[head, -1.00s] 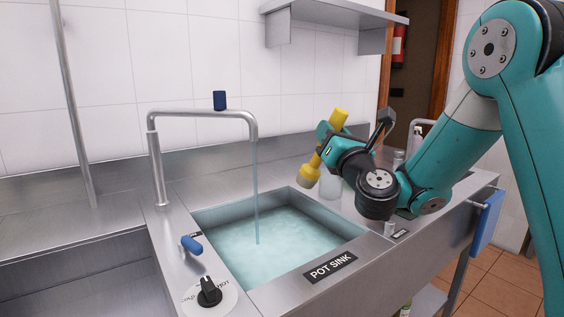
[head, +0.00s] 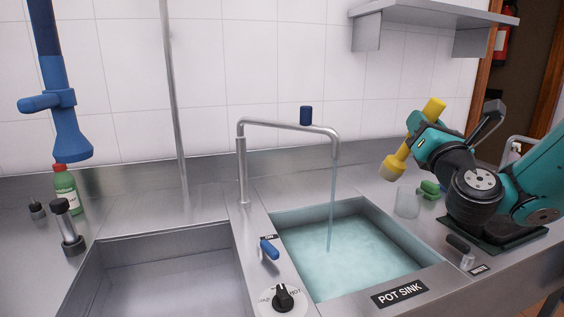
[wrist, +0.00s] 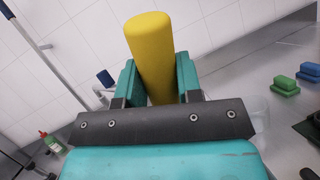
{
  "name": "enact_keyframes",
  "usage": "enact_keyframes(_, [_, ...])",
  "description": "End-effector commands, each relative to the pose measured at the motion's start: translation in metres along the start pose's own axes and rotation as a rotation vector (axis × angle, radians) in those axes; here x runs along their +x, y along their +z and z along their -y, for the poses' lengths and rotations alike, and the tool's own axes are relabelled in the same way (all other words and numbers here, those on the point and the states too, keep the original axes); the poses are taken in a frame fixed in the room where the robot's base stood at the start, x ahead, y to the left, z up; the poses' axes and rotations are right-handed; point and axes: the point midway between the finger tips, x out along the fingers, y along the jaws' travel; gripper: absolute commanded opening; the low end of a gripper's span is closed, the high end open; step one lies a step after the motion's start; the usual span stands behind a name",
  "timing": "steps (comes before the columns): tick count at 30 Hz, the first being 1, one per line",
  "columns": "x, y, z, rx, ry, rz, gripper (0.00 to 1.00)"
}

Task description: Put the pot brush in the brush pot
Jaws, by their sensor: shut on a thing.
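The pot brush (head: 424,120) is yellow, with a thick handle and a wider lower end. My gripper (head: 411,140) is shut on its handle and holds it tilted in the air, its lower end down and to the left. In the wrist view the yellow handle (wrist: 153,55) stands between the two teal fingers; its lower end is hidden. A clear, cup-like container (head: 407,202), which looks like the brush pot, stands on the steel top right of the sink. In the head view it shows below the brush, apart from it.
The pot sink (head: 350,245) holds water, with a stream running from the tap (head: 290,125). A green block (head: 430,188) sits just right of the clear container. A green bottle (head: 66,190) and blue sprayer (head: 68,135) are at left. A shelf (head: 435,12) hangs above.

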Motion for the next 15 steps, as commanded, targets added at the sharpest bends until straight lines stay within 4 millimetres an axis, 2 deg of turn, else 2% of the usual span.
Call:
enact_keyframes(5, [0.004,0.009,-0.003,0.0,0.0,0.001,0.0])
enact_keyframes(15, [0.018,0.04,-0.013,0.0,0.0,0.001,0.0])
